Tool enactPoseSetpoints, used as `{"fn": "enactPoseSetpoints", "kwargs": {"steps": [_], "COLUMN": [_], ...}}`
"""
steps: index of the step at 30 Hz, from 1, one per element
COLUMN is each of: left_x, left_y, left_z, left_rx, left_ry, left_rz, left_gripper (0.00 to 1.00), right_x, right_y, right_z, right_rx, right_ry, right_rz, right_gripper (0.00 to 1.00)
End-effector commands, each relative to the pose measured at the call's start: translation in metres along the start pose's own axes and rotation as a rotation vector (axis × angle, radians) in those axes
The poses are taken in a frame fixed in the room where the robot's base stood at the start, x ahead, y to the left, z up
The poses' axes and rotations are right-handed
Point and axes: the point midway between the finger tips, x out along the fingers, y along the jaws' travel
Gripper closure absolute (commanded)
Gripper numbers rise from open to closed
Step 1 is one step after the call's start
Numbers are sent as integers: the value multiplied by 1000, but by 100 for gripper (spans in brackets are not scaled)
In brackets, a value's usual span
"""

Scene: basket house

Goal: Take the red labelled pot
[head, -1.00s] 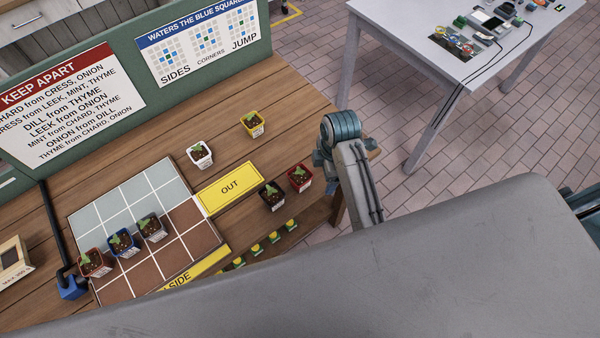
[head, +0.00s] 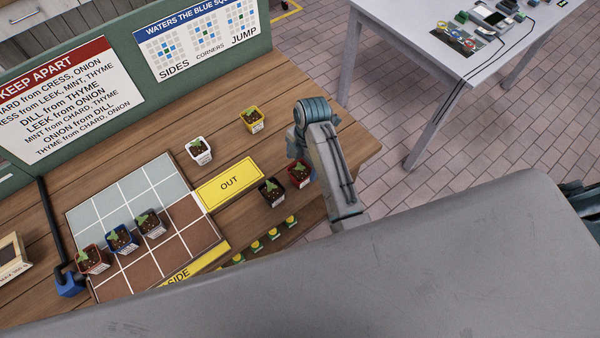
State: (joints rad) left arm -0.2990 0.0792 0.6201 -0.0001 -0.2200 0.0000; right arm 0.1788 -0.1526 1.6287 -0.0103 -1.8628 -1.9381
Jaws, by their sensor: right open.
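A red pot (head: 298,174) with a seedling and a white label stands near the table's right edge. My right gripper (head: 296,152) is above it and close to it, open; my own wrist and arm hide most of the fingers and part of the pot. I cannot tell whether the fingers touch the pot. A second, brownish-red pot (head: 93,262) with a label stands at the lower left of the tiled grid (head: 128,188). My left gripper is not in view.
A black pot (head: 271,194) stands just left of the red pot. White (head: 199,152) and yellow (head: 252,121) pots stand farther back. Blue (head: 122,243) and dark (head: 151,225) pots are on the grid. A yellow OUT sign (head: 229,185) lies between. The table's back right is clear.

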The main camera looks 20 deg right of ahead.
Motion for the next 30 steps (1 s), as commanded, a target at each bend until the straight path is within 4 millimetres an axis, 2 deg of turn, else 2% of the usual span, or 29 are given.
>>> {"fn": "enactPoseSetpoints", "kwargs": {"steps": [1, 3, 9, 17, 26, 27, 30], "left_x": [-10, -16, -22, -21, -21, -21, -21], "left_y": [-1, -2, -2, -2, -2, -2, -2], "left_z": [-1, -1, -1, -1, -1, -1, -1], "left_rx": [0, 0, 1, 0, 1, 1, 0], "left_ry": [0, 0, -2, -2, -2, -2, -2], "left_rz": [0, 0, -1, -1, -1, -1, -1], "left_gripper": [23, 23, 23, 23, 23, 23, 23], "right_x": [3, 13, 38, 42, 41, 40, 40], "right_y": [-1, 0, 1, 1, 1, 2, 2], "right_z": [-2, -2, -1, -1, -1, -1, -1], "right_rx": [0, 0, 0, 1, 1, 0, 0], "right_ry": [2, 2, 1, 0, 0, 0, 0], "right_rz": [-6, -6, -2, 0, -1, 1, 1], "right_gripper": [20, 20, 20, 20, 79, 82, 82]}}
